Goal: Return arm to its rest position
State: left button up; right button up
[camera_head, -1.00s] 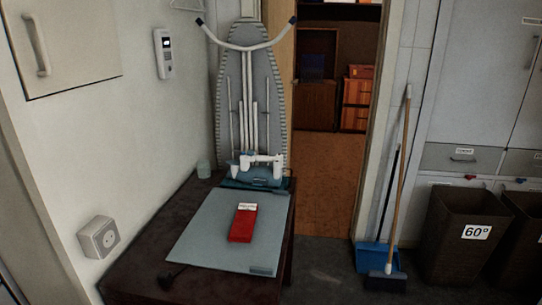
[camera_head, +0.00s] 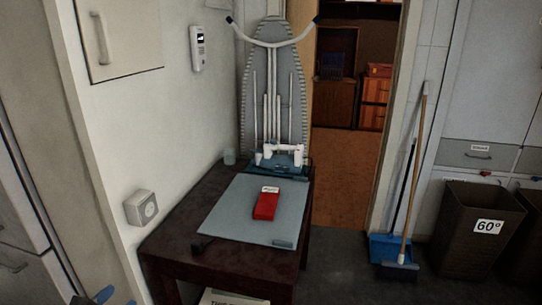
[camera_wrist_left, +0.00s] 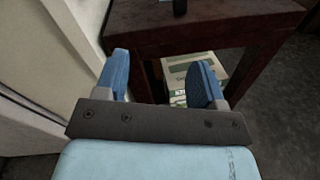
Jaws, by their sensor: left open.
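My left gripper (camera_head: 118,298) shows only its blue fingertips at the bottom left edge of the head view. In the left wrist view my left gripper (camera_wrist_left: 165,80) is open, with its two blue fingers apart and nothing between them. It is in front of the dark table, near the wall side and lower than the tabletop. My right gripper and arm are in neither view.
A dark table (camera_head: 180,228) holds a grey mat (camera_head: 232,212) with a red box (camera_head: 266,204) on it. A printed box (camera_wrist_left: 190,70) sits under the table. A broom (camera_head: 415,170), a blue dustpan (camera_head: 380,247) and a bin (camera_head: 470,255) stand right. Floor between is clear.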

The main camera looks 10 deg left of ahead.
pick_arm(q)
jog(key=s+d+f+n+g, duration=0.45)
jog(key=s+d+n, duration=0.4)
jog(key=n, duration=0.85)
jog(key=s+d+f+n+g, duration=0.4)
jog(key=s+d+n, duration=0.45)
jog(key=n, duration=0.75)
jog(key=w+d+n+t, duration=0.2)
jog(key=d+n, duration=0.3)
jog(key=d, duration=0.5)
notch_tip(320, 180, up, 18)
jog(key=s+a+p, duration=0.1)
jog(key=p, duration=2.2)
jog(key=shift+s+a+f, duration=0.15)
jog(key=shift+s+a, duration=0.15)
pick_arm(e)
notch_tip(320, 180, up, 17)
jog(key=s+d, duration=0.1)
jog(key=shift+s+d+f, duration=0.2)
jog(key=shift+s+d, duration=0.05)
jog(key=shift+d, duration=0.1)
